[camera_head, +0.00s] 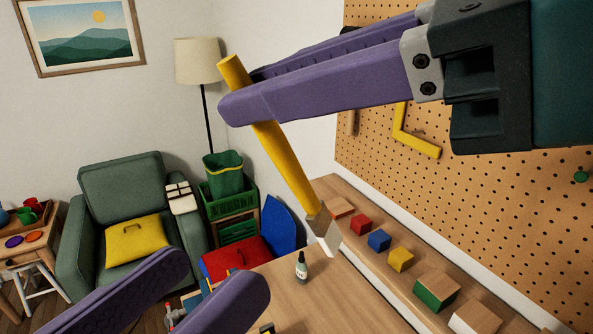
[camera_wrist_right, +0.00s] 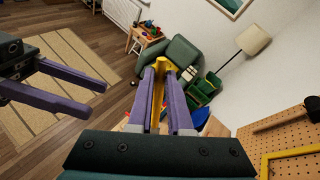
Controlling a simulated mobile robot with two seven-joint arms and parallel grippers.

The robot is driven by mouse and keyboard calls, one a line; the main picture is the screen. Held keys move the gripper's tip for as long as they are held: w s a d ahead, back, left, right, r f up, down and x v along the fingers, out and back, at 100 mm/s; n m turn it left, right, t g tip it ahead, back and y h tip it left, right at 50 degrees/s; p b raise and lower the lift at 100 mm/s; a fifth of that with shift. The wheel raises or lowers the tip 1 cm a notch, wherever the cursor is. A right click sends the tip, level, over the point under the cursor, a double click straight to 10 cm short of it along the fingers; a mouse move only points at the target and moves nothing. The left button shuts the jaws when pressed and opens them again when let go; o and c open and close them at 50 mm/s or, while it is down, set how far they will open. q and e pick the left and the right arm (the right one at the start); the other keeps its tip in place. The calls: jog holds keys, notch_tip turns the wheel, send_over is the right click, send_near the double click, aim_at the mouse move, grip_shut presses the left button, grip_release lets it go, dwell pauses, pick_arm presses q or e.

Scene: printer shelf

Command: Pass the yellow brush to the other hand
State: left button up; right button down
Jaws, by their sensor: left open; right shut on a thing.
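The yellow brush (camera_head: 283,162) has a long yellow handle and a grey and white head at its lower end. It is held tilted in the air, its head down toward the table. My right gripper (camera_head: 247,92) is shut on the handle near its upper end, and the brush also shows between its fingers in the right wrist view (camera_wrist_right: 158,98). My left gripper (camera_head: 208,277) is lower in the head view, open and empty, apart from the brush. It also shows at the left in the right wrist view (camera_wrist_right: 104,98).
A wooden table (camera_head: 328,294) lies below with a small dark bottle (camera_head: 301,266) on it. Several coloured blocks stand on a ledge (camera_head: 343,192) along the pegboard (camera_head: 480,185) at right. A green armchair (camera_head: 120,182) and a lamp (camera_head: 197,62) stand behind.

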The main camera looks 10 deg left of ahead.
aim_at(309, 186)
pick_arm(q)
jog(key=x, duration=1.1)
jog(key=shift+w+d, duration=0.1)
jog(key=shift+w, duration=0.2)
grip_shut()
pick_arm(e)
jog(key=c, duration=0.8)
grip_release()
jog(key=shift+o, duration=0.2)
